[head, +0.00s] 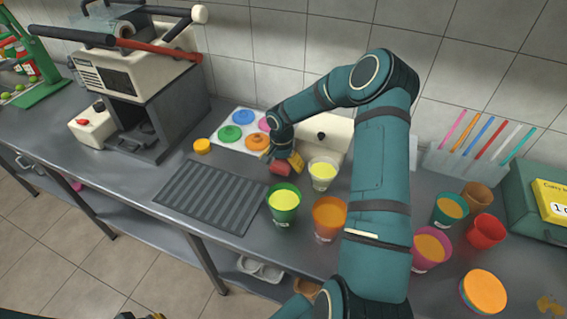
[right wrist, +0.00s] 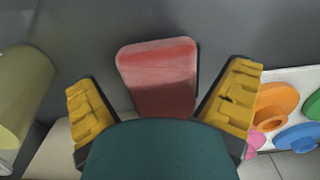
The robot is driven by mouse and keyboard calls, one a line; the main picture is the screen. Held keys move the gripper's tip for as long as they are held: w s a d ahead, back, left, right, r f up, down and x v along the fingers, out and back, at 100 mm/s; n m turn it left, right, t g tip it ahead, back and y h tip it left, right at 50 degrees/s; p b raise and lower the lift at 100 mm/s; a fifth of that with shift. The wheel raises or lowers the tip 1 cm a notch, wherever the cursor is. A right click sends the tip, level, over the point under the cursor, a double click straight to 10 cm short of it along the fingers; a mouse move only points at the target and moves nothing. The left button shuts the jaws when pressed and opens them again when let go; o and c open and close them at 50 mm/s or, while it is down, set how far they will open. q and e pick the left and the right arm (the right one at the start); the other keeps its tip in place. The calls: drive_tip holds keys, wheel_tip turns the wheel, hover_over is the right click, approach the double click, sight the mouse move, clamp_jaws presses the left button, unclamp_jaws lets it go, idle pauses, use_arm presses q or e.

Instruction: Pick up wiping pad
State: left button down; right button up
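The wiping pad is a red block with a paler top edge. It shows between the fingers in the right wrist view (right wrist: 158,75), and on the counter in the head view (head: 279,168), partly hidden by my right gripper. My right gripper (head: 287,158) is open, its yellow fingers spread on either side of the pad with gaps, in the right wrist view (right wrist: 165,103). Only a sliver of what looks like my left gripper (head: 127,316) shows at the bottom edge of the head view; its fingers cannot be made out.
A yellow-filled cup (head: 323,173) stands just right of the gripper, with a green cup (head: 284,205) and orange cup (head: 329,217) in front. A white tray of coloured lids (head: 219,146) lies behind left. A ribbed drain mat (head: 210,195) lies left. The press (head: 140,85) stands far left.

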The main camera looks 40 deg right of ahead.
sight(279, 164)
drive_tip(key=c, duration=0.9)
drive_tip(key=shift+o, duration=0.2)
drive_tip(key=shift+w+a+r, duration=0.1)
drive_tip(key=shift+a+r, duration=0.25)
drive_tip(key=shift+r, duration=0.05)
wheel_tip(279, 164, up, 7)
drive_tip(key=shift+a+f+p, duration=0.1)
drive_tip(key=shift+a+p, duration=0.05)
drive_tip(key=shift+p, duration=0.4)
drive_tip(key=w+a, duration=0.1)
drive_tip(key=a, duration=0.5)
drive_tip(key=w+a, duration=0.1)
drive_tip(key=a, duration=0.5)
drive_tip(key=w+a, duration=0.2)
drive_tip(key=a, duration=0.4)
drive_tip(key=shift+a+f+b, duration=0.3)
drive_tip(key=shift+s, duration=0.1)
drive_tip(key=shift+c, duration=0.4)
